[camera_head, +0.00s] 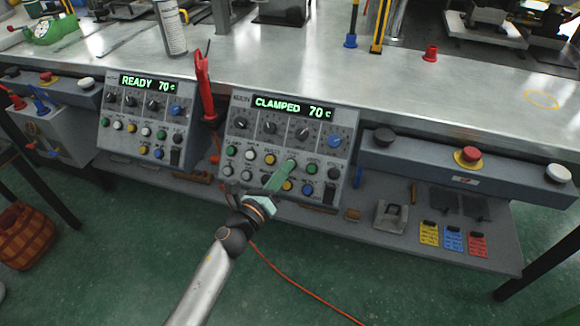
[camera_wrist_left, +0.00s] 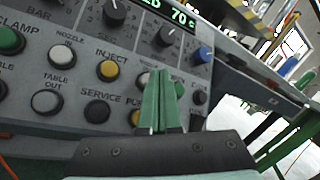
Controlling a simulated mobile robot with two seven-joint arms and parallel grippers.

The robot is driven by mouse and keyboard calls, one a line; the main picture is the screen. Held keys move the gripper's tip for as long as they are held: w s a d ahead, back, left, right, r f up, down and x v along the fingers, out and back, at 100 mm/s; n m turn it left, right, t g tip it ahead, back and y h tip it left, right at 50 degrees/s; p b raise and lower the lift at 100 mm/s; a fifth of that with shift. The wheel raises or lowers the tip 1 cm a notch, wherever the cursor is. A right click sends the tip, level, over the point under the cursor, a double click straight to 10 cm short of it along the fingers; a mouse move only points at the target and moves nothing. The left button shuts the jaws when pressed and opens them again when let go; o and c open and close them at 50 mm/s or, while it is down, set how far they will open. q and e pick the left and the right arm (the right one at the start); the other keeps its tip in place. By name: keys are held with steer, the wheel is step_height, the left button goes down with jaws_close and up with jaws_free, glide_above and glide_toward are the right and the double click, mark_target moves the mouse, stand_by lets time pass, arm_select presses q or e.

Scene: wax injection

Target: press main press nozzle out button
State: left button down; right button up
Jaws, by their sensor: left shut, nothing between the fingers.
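The right control box (camera_head: 340,118) has a lit display reading CLAMPED 70 °C, with knobs and two rows of buttons below. My left gripper (camera_head: 290,165) is shut and empty, its green fingers reaching the upper button row. In the left wrist view the shut fingertips (camera_wrist_left: 161,76) cover most of a pale button (camera_wrist_left: 143,79), between the yellow INJECT button (camera_wrist_left: 107,70) and a green button (camera_wrist_left: 179,89). That pale button's label is hidden, and I cannot tell whether the fingertips touch it. The white NOZZLE IN button (camera_wrist_left: 62,57) is left of INJECT. My right gripper is not in view.
A second control box (camera_head: 148,115) reading READY 70 °C stands to the left, with a red-handled tool (camera_head: 204,85) hanging between the boxes. A blue-grey bar with a red stop button (camera_head: 467,156) is on the right. A lower shelf (camera_head: 360,226) lies beneath.

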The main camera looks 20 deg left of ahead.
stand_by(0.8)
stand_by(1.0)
arm_select(q)
steer(key=shift+w+f+b, duration=0.25)
steer(key=shift+w+b, duration=0.1)
